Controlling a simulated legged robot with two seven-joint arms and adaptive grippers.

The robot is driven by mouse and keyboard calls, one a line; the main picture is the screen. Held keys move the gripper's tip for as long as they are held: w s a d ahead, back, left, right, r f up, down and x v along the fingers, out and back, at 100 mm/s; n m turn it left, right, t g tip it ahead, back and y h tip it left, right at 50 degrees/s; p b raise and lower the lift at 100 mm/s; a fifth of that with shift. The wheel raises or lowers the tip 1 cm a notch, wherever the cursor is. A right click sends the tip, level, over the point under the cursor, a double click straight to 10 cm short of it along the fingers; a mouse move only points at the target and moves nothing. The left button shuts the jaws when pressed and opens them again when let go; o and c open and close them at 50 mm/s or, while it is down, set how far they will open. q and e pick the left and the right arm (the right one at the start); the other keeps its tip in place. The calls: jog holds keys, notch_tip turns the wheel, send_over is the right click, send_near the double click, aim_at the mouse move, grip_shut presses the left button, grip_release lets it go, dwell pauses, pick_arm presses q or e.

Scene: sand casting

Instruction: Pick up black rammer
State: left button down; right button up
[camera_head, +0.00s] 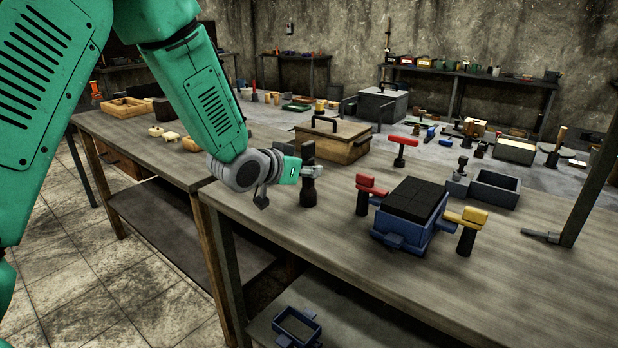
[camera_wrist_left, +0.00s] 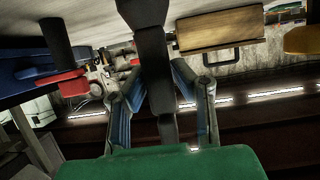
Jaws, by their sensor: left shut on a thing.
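The black rammer (camera_head: 308,192) is upright near the front edge of the wooden table, left of the blue flask. My left gripper (camera_head: 312,171) is shut around its middle, with black parts showing above and below the fingers. In the left wrist view the black rammer (camera_wrist_left: 151,50) runs between the two fingers of my left gripper (camera_wrist_left: 158,75). I cannot tell whether its foot touches the table. My right gripper is not in view.
A blue flask (camera_head: 394,234) filled with black stands to the right, with a red-handled tool (camera_head: 364,195) and a yellow-handled tool (camera_head: 466,236) beside it. A wooden box (camera_head: 332,147) and a red T-handled tool (camera_head: 401,152) are behind. The table's front right is clear.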

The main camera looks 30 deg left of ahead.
aim_at(308, 142)
pick_arm(q)
notch_tip(308, 142, up, 10)
jog(key=shift+a+f+p, duration=0.1)
jog(key=shift+p, duration=1)
